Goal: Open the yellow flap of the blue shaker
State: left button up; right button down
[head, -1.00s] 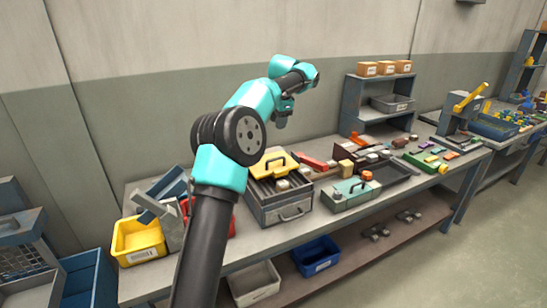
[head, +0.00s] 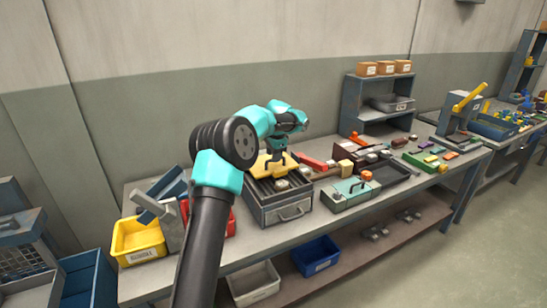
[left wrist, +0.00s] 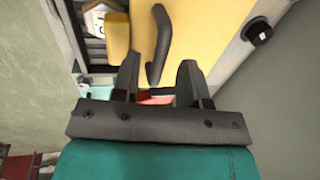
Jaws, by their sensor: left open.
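The shaker (head: 268,212) is a grey-blue box on the bench, with a handle on its front. Its yellow flap (head: 259,168) lies on top, looking flat and closed; it fills much of the left wrist view (left wrist: 210,25). A dark bar handle (left wrist: 162,38) stands up from the flap. My left gripper (left wrist: 160,66) is open, pointing down over the flap. In the left wrist view the handle's lower end shows between the two fingertips; I cannot tell whether they touch it. In the head view the gripper (head: 277,155) hides part of the flap. My right gripper is out of view.
A yellow bin (head: 138,242) stands left of the shaker. A grey shelf (head: 350,105) stands behind to the right. The wall is close behind.

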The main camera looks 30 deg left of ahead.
pick_arm(q)
jog(key=shift+a+f, duration=0.1)
jog(key=shift+f, duration=0.6)
jog(key=shift+c, duration=0.5)
grip_shut()
